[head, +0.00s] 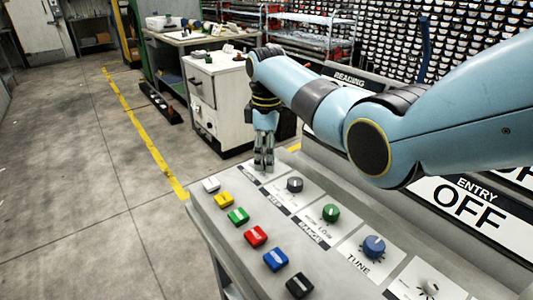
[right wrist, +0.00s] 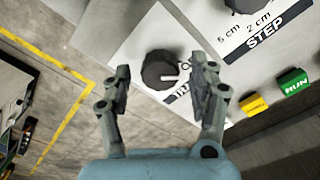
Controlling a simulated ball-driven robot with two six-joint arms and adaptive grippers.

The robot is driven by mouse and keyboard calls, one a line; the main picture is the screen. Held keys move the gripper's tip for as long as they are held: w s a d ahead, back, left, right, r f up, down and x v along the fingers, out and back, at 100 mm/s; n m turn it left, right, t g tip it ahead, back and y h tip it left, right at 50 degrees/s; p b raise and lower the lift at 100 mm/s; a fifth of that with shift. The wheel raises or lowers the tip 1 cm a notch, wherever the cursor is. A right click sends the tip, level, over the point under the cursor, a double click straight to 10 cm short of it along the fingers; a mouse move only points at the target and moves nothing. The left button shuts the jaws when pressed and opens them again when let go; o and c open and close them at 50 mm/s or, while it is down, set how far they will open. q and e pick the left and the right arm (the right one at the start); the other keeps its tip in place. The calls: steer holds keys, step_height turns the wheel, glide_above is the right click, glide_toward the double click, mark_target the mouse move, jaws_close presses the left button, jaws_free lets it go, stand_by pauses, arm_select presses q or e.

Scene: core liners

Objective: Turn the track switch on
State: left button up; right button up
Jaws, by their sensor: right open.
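A round dark knob (right wrist: 162,70) with a white pointer line stands on a white plate in the right wrist view. In the head view my right gripper (head: 263,164) points down at the far end of the sloping panel (head: 222,221), and hides the knob there. My left gripper is not in view.
Grey (head: 295,184), green (head: 331,213) and blue (head: 374,246) knobs follow along the panel. Several coloured buttons, such as a yellow one (head: 223,200), line its left edge. An "ENTRY OFF" sign (head: 466,207) stands at right. A white cabinet (head: 218,105) is beyond; the floor at left is clear.

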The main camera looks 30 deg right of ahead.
steer(key=c, duration=1.1)
steer(key=shift+r+m+p, duration=0.25)
steer(key=shift+m+p, duration=1.35)
steer(key=shift+m, duration=0.1)
steer(key=shift+c, duration=0.2)
steer(key=m+p, duration=0.2)
steer(key=m, duration=0.1)
steer(key=shift+m, duration=0.4)
steer(key=m+p, duration=0.1)
steer(key=m, duration=0.4)
steer(key=shift+f+p, duration=0.15)
steer(key=shift+p, duration=0.15)
arm_select(q)
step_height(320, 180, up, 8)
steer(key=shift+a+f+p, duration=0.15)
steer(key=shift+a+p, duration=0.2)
steer(key=shift+p, duration=0.1)
arm_select(e)
steer(key=m, duration=0.5)
steer(key=shift+m, duration=0.3)
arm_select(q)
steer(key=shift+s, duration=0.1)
